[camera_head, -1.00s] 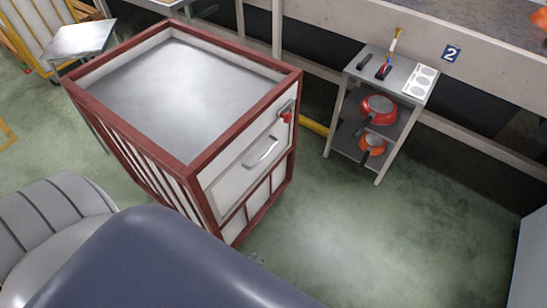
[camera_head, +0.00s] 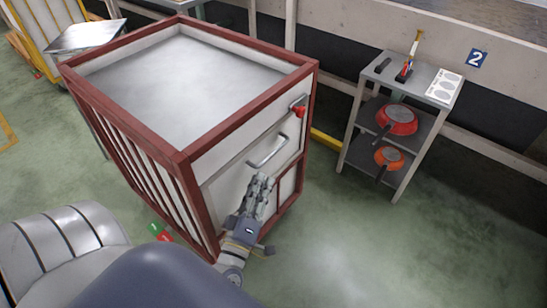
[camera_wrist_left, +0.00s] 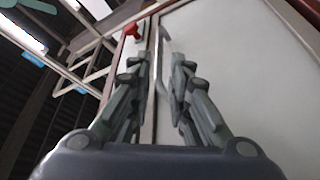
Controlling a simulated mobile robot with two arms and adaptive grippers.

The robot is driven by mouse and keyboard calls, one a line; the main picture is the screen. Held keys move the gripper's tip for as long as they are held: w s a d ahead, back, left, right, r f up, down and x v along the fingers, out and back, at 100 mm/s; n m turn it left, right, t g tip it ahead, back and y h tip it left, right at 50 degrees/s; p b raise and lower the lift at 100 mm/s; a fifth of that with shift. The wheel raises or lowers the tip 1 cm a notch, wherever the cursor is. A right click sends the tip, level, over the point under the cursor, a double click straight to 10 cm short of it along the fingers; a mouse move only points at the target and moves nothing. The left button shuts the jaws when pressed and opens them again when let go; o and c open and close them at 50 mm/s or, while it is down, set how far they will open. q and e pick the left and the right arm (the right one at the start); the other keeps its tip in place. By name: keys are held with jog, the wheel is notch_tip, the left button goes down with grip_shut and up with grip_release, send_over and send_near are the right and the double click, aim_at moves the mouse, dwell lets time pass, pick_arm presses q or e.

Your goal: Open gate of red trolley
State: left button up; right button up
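The red trolley (camera_head: 181,160) has a red frame, slatted side and grey top. Its white front gate (camera_head: 232,182) is shut and carries a metal bar handle (camera_head: 267,150). A red latch knob (camera_head: 299,112) sits at the gate's upper right. My left gripper (camera_head: 261,182) is in front of the gate, just below the handle. In the left wrist view its fingers (camera_wrist_left: 158,88) are spread, with the handle (camera_wrist_left: 160,62) showing in line with the gap, and the red knob (camera_wrist_left: 131,29) beyond. I cannot tell whether they touch the handle. My right gripper is out of view.
A small grey shelf stand (camera_head: 362,110) to the right holds a red pan (camera_head: 400,120) and an orange pan (camera_head: 390,157). A yellow trolley (camera_head: 45,40) stands at the far left. The green floor (camera_head: 340,245) before the stand is clear.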

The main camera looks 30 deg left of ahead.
aim_at(274, 151)
pick_arm(q)
jog(key=x, duration=1)
jog(key=shift+w+a+r, duration=0.1)
jog(key=shift+w+a, duration=0.05)
jog(key=shift+w, duration=0.15)
grip_shut()
